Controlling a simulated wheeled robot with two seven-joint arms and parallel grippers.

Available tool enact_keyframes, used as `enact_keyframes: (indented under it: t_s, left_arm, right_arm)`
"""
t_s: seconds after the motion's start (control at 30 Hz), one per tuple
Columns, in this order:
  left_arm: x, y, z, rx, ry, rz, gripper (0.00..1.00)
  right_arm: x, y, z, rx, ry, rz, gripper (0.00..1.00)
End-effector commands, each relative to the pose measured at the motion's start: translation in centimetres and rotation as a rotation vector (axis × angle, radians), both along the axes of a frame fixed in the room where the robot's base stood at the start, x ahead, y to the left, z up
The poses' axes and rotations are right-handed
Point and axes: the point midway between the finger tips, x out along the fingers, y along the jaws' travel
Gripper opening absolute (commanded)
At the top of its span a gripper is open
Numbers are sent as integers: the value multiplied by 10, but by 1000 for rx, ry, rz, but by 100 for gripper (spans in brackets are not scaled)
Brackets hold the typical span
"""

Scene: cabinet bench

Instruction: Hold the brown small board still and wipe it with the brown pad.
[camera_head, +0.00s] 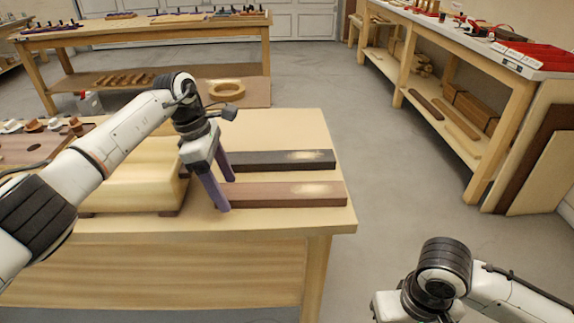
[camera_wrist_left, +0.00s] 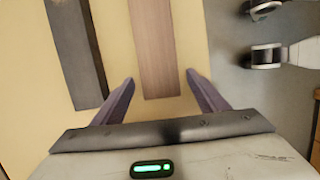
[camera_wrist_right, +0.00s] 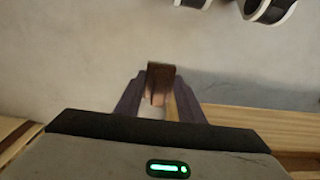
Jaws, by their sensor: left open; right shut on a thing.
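The brown small board (camera_head: 275,196) lies flat near the front edge of the table, with a pale patch (camera_head: 318,190) toward its right end. My left gripper (camera_head: 227,195) is open at the board's left end, with a finger to each side; the left wrist view shows the board (camera_wrist_left: 157,50) between the spread fingers (camera_wrist_left: 161,78). Whether they touch it I cannot tell. My right gripper (camera_wrist_right: 160,78) is shut on the brown pad (camera_wrist_right: 160,85), held over the floor beside the table. In the head view only my right wrist shows; its fingers and the pad are out of frame.
A dark grey board (camera_head: 262,161), also with a pale patch, lies just behind the brown one. A cream block (camera_head: 130,175) stands left of my left gripper. The table's (camera_head: 290,128) back right is clear. Shelved benches stand behind and at right.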

Motion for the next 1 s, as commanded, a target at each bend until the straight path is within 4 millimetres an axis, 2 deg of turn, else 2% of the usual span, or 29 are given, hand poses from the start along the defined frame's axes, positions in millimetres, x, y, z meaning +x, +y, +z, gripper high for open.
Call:
enact_keyframes:
  t_s: [0.1,0.57,1.0]
  left_arm:
    - [0,-1,-6,0,0,0,67]
    - [0,-2,-5,0,0,-1,67]
    - [1,-2,36,1,-2,0,67]
  right_arm:
    - [0,0,-4,0,-1,0,0]
    - [0,0,-4,0,0,0,0]
    - [0,0,-4,0,0,0,0]
